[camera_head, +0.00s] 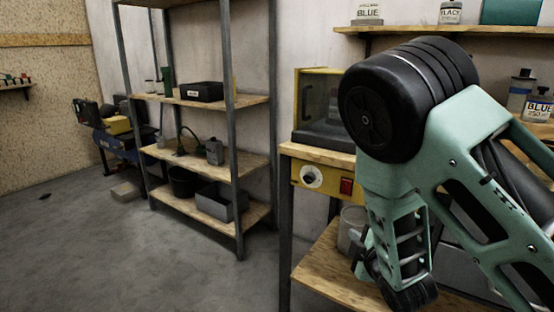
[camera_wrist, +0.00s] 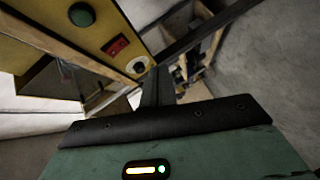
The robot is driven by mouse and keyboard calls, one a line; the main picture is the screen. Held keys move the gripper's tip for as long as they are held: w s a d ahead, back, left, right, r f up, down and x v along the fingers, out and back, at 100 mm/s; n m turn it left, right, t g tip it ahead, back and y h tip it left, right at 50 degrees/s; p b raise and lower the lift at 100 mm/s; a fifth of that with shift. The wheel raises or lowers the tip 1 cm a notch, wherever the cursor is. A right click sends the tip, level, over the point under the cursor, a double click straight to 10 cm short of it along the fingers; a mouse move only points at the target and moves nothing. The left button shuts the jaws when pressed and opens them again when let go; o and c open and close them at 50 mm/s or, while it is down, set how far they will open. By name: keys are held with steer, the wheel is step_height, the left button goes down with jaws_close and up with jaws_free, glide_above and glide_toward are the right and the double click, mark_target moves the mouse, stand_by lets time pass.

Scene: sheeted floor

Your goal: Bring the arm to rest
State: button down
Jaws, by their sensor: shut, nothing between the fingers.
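My arm, with pale green links and black joints, fills the right side of the head view. It is bent, with its forearm hanging down in front of the workbench. My gripper shows in the wrist view as dark fingers (camera_wrist: 158,88) standing close together beyond a black bar, shut and empty. In the head view the arm's lower end is by the bench's lower shelf, and the fingers cannot be made out clearly there. In the wrist view the yellow front panel of the bench machine is close, up and left of the fingers. I see no contact.
A workbench (camera_head: 320,153) with a yellow panel and red switch (camera_head: 346,186) stands close to the arm. A metal shelving rack (camera_head: 232,190) holds several boxes and tools. Paint bottles stand on wall shelves at right. The grey floor (camera_head: 110,250) at left is mostly clear.

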steer(key=s+a+r+m+g+y, duration=0.25)
steer(key=s+a+m+g, duration=0.6)
steer(key=s, duration=0.75)
steer(key=s+r+g+h, duration=0.2)
steer(key=s+r+g, duration=0.15)
steer(key=s, duration=0.45)
steer(key=s+r+g+h, duration=0.1)
steer(key=s+r+g, duration=0.25)
steer(key=s, duration=0.55)
step_height(320, 180, up, 16)
steer(key=p, duration=1.5)
steer(key=shift+w+d+f+p, duration=0.15)
steer(key=shift+d+f+p, duration=0.05)
steer(key=shift+d+p, duration=0.1)
steer(key=shift+n+t, duration=0.25)
